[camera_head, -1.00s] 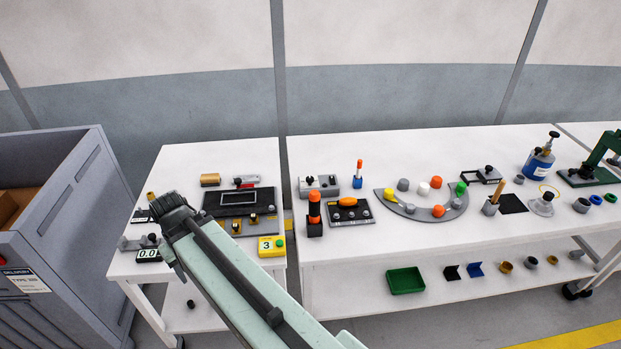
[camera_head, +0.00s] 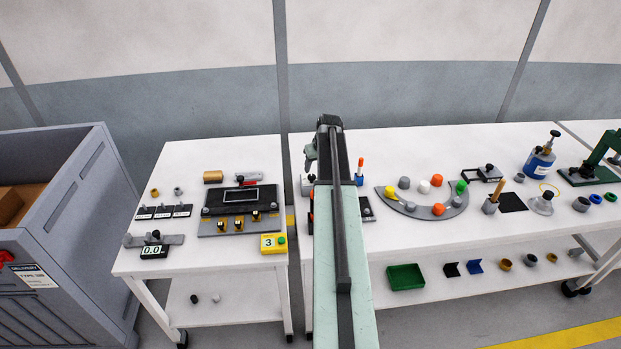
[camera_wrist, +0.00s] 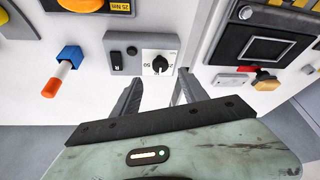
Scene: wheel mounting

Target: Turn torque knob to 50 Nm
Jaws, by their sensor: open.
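The torque knob (camera_wrist: 160,64) is a small dark knob on a white dial plate, set in a grey box (camera_wrist: 121,48). The number 50 shows on the dial to the left of the knob, with another mark, partly hidden, to its right. I cannot tell exactly where the knob points. My gripper (camera_wrist: 156,90) is open and empty, its two dark fingers apart on either side below the knob in the wrist view, not visibly touching it. In the head view my arm hides most of the grey box (camera_head: 306,186).
Beside the box stands a blue block with an orange-tipped tool (camera_wrist: 66,58). A gap separates this table from the left table with the screen panel (camera_wrist: 265,48).

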